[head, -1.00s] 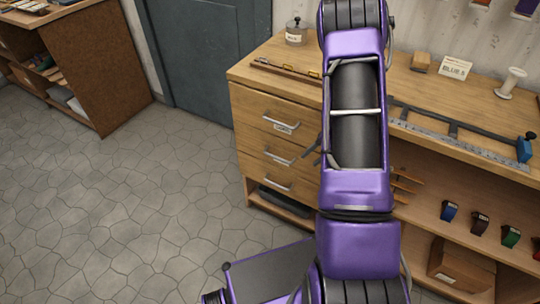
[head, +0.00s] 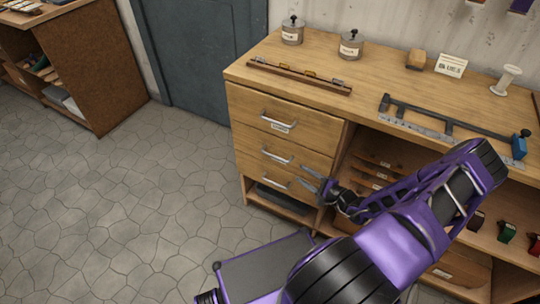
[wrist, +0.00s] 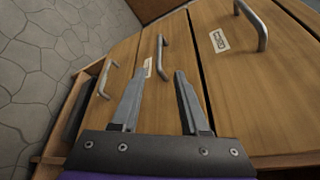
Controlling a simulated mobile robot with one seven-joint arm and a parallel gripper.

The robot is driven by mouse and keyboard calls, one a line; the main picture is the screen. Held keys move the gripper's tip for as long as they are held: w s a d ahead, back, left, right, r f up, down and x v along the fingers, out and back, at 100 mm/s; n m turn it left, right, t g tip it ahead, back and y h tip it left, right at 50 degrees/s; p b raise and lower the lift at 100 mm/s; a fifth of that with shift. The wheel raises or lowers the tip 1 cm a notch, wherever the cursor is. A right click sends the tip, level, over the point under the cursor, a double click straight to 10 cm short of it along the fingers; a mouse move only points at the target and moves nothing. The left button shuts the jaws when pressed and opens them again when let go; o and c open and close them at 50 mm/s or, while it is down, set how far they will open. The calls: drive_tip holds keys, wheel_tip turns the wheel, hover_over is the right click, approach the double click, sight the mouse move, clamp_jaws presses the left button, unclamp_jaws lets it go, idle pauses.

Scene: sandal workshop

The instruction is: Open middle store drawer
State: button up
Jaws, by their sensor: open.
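The middle store drawer (head: 300,157) is a plain wooden front in the left part of the bench, and it is shut. Its grey bar handle (head: 277,156) shows in the head view. In the wrist view the middle drawer's handle (wrist: 162,55) lies ahead of and partly between my fingertips, with a small label beside it. My gripper (head: 302,174) is open and empty in front of the drawers, to the right of the handles in the head view. In the wrist view my gripper (wrist: 159,75) points at the middle drawer; I cannot tell the remaining gap.
The top drawer (head: 310,125) and bottom drawer (head: 298,189) are shut, each with a similar handle. Open shelves to the right hold coloured items. The bench top (head: 370,80) carries tins, a rail and a long bar tool. The floor (head: 120,210) at left is clear.

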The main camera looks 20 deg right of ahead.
sight(275, 157)
drive_tip(key=b+x, duration=0.2)
drive_tip(key=x, duration=1.5)
drive_tip(key=shift+a, duration=0.1)
drive_tip(key=shift+c, duration=0.3)
clamp_jaws()
idle(0.5)
